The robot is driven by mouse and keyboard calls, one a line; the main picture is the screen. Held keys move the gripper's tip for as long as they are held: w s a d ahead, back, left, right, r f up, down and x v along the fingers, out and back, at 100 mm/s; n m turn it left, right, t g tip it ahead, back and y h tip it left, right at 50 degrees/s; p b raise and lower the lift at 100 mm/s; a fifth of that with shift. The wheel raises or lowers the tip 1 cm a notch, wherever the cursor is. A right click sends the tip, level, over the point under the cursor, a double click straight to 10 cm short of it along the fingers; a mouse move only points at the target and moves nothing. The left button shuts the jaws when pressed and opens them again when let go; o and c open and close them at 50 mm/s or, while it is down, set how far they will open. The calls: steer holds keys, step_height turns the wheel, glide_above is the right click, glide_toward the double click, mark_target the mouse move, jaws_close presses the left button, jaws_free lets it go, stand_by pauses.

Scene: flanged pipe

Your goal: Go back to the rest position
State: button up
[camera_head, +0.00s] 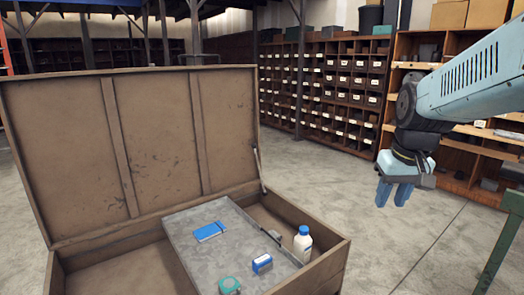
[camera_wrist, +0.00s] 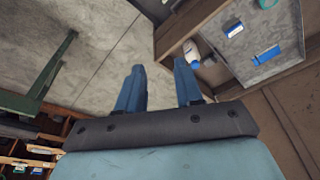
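My gripper (camera_head: 394,194) hangs in the air to the right of the open wooden chest in the head view, its blue fingers pointing down. In the wrist view my gripper (camera_wrist: 158,88) has its two fingers apart with bare concrete floor between them, so it is open and empty. My light blue arm reaches in from the right edge of the head view. No pipe or flange shows in either view.
The wooden chest (camera_head: 341,252) has its lid up and a grey panel (camera_head: 190,245) inside. A green stand (camera_head: 497,252) is at right; shelves stand behind.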

steer(key=s+a+r+t, duration=0.3)
steer(key=s+a, duration=0.1)
steer(key=s, duration=0.3)
steer(key=shift+s+a, duration=0.2)
steer(key=shift+s, duration=0.05)
